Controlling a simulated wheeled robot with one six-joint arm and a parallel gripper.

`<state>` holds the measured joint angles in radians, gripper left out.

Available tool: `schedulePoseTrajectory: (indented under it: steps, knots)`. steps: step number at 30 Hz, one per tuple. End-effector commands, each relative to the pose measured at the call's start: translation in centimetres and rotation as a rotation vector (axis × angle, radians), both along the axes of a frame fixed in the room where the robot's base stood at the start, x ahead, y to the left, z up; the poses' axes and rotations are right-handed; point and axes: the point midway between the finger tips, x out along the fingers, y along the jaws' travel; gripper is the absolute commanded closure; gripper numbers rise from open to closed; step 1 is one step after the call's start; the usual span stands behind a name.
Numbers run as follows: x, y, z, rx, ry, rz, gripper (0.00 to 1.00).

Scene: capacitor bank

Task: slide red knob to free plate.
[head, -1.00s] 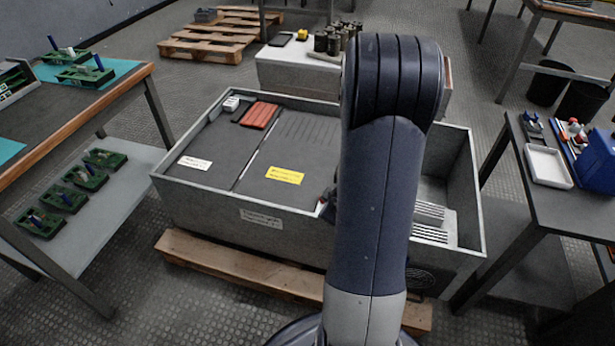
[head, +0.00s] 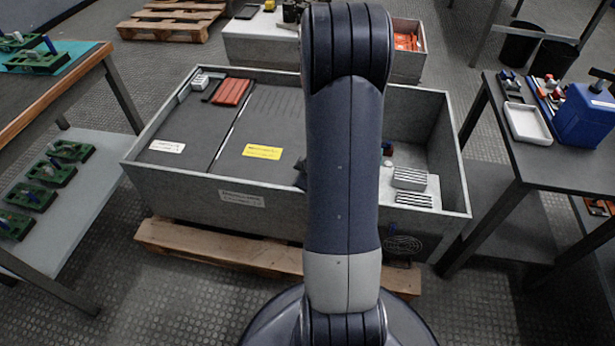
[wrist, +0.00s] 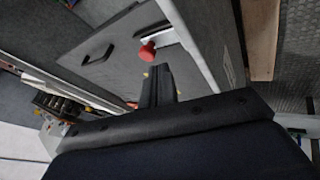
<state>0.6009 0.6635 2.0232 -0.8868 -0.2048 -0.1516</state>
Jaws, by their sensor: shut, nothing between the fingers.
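The red knob (wrist: 147,53) shows in the wrist view, on a grey plate (wrist: 120,62) beside a light slot. The plate lies inside the grey cabinet and has a dark handle (wrist: 98,53) to the left of the knob. My gripper (wrist: 158,72) is shut and empty, just below the knob in the wrist view. A small gap seems to show between fingertips and knob, but I cannot tell the depth. In the head view my arm hides the gripper, the knob and most of the plate.
The open cabinet (head: 222,190) sits on a wooden pallet (head: 215,245). Its left part has grey covers, a yellow label (head: 262,151) and a red ribbed block (head: 232,91). Silver ribbed blocks (head: 410,178) lie at right. Benches stand on both sides.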

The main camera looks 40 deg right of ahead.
Motion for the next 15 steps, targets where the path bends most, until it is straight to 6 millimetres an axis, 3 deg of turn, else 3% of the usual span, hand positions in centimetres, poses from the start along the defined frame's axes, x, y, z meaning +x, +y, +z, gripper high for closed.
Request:
schedulePoseTrajectory:
  steps: [1, 6, 15]
  knots:
    - [0.6, -0.2, -1.4, 0.001, 0.0, 0.002, 1.0]
    - [2.0, -0.6, -3.4, 0.001, 0.0, 0.002, 1.0]
    - [2.9, -1.0, -4.4, -0.001, 0.0, 0.001, 1.0]
